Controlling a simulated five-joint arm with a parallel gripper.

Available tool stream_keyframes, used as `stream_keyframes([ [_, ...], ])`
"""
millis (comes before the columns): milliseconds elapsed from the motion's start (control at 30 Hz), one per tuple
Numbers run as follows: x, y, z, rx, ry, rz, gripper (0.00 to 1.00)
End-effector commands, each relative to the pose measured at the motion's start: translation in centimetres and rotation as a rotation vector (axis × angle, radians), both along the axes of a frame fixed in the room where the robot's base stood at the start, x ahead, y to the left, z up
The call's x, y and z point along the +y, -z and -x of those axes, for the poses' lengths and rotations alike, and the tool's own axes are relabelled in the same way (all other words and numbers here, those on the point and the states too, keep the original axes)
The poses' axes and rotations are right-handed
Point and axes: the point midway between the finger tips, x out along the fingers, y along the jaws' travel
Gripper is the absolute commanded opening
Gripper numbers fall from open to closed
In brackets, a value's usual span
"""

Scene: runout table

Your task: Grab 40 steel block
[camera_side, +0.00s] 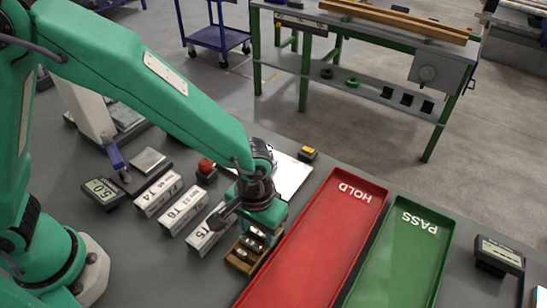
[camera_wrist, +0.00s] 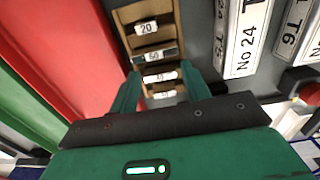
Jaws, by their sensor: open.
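A small wooden rack (camera_side: 238,264) with several labelled steel blocks stands beside the red HOLD tray; it also shows in the wrist view (camera_wrist: 121,24). There the top labels read 20 (camera_wrist: 147,28) and 50 (camera_wrist: 154,55). A third block (camera_wrist: 160,76) sits between my fingers; its small label may read 40, but I cannot be sure. A fourth label (camera_wrist: 165,94) below it is unreadable. My gripper (camera_wrist: 160,80) is open over the rack, a finger at each side of the lower blocks. In the side view my gripper (camera_side: 262,222) hides part of the rack.
The red HOLD tray (camera_side: 318,245) and green PASS tray (camera_side: 401,252) lie to the right, both empty where seen. White boxes (camera_side: 205,232) stand close left of the rack. A red button (camera_side: 206,168), a scale display (camera_side: 102,192) and another display (camera_side: 498,254) are on the table.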

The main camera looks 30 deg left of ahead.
Motion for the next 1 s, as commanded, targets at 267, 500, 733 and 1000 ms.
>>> stream_keyframes([
  [267, 0.01, 0.11, 0.00, 0.000, 0.000, 0.000, 0.47],
  [500, 0.01, 0.09, 0.00, 0.000, 0.000, 0.000, 0.47],
  [733, 0.00, 0.07, -0.01, 0.000, 0.000, 0.000, 0.12],
  [1000, -0.01, -0.03, -0.02, -0.001, 0.000, 0.001, 0.12],
])
